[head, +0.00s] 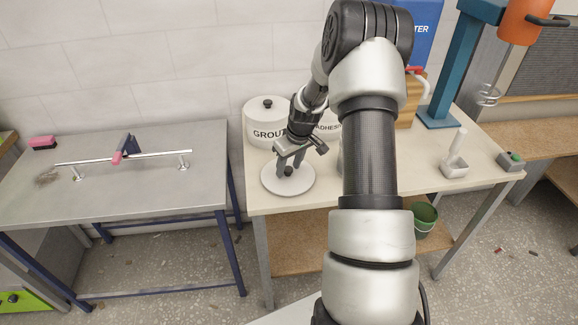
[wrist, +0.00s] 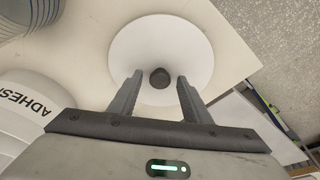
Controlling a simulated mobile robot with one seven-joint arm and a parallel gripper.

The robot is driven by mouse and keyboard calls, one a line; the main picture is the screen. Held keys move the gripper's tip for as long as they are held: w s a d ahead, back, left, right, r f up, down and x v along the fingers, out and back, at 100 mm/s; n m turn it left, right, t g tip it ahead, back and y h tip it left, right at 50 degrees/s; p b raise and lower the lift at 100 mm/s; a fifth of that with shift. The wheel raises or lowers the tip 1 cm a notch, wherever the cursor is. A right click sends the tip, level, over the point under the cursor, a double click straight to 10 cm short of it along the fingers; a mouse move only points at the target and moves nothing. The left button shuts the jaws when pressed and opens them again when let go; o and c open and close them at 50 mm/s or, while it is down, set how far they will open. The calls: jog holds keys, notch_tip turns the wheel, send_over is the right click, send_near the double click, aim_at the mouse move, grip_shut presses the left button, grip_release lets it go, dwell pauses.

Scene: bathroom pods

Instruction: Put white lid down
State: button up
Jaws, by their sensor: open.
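The white lid (head: 288,181) is a round disc with a dark knob, lying flat on the light tabletop near its left front corner. In the wrist view the white lid (wrist: 185,45) shows with its dark knob (wrist: 160,78) in the centre. My gripper (head: 287,172) is directly above the lid, pointing down. In the wrist view my gripper (wrist: 157,80) has its two fingers apart, one on each side of the knob, with visible gaps between them and the knob. The fingertips' exact height above the lid is hard to tell.
A white grout container (head: 266,118) with its own lid stands behind. A white adhesive container (wrist: 35,115) is close beside my gripper. A grey metal table (head: 100,205) stands left, across a gap.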

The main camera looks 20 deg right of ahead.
aim_at(295, 181)
jog(key=v, duration=1.2)
jog(key=shift+r, duration=0.2)
jog(key=shift+w, duration=0.1)
